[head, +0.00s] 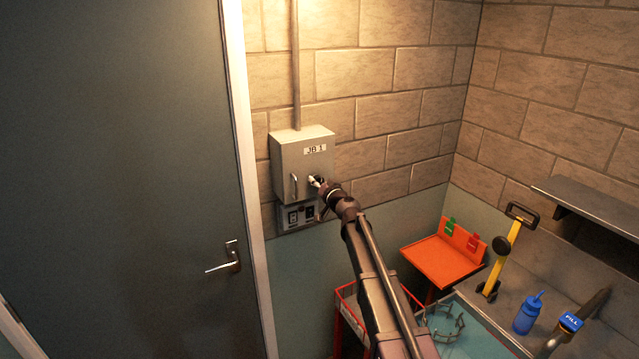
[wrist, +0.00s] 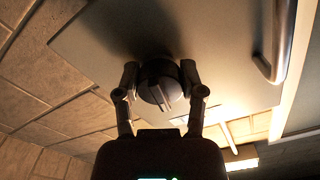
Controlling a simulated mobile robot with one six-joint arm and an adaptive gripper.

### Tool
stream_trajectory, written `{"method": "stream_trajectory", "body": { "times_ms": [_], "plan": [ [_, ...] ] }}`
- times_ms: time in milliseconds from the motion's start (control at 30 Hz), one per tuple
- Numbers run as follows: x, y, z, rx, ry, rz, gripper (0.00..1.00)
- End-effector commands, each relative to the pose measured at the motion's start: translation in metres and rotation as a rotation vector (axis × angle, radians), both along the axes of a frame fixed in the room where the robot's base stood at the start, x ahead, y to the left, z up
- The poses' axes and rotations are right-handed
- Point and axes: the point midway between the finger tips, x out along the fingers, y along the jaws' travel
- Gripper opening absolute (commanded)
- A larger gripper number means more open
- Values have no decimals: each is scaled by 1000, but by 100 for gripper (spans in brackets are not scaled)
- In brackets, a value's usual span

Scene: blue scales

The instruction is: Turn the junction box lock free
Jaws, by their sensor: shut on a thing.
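The junction box (head: 290,153), a grey metal box labelled "JB 1", is fixed to the block wall with its door shut. Its lock is a dark round knob (wrist: 158,88) on the door, seen close up in the wrist view. My gripper (head: 318,183) is at the lower right of the box door. In the wrist view my gripper (wrist: 160,92) has one finger on each side of the knob, shut on it. The knob's raised grip shows between the fingers. In the head view my gripper mostly hides the knob.
A bar handle (head: 294,186) is on the box door, and it also shows in the wrist view (wrist: 266,45). A socket panel (head: 296,217) sits just below the box. A grey door (head: 120,150) stands left. An orange stand (head: 440,262) and a blue bottle (head: 527,315) are at right.

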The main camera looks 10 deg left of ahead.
Motion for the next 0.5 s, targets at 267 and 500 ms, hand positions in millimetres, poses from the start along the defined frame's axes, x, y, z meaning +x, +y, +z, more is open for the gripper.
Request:
{"method": "stream_trajectory", "body": {
  "times_ms": [267, 500],
  "plan": [
    [2, 0, 1, 204, 137, -3, 4],
    [2, 1, 2, 393, 265, -3, 4]
  ]
}}
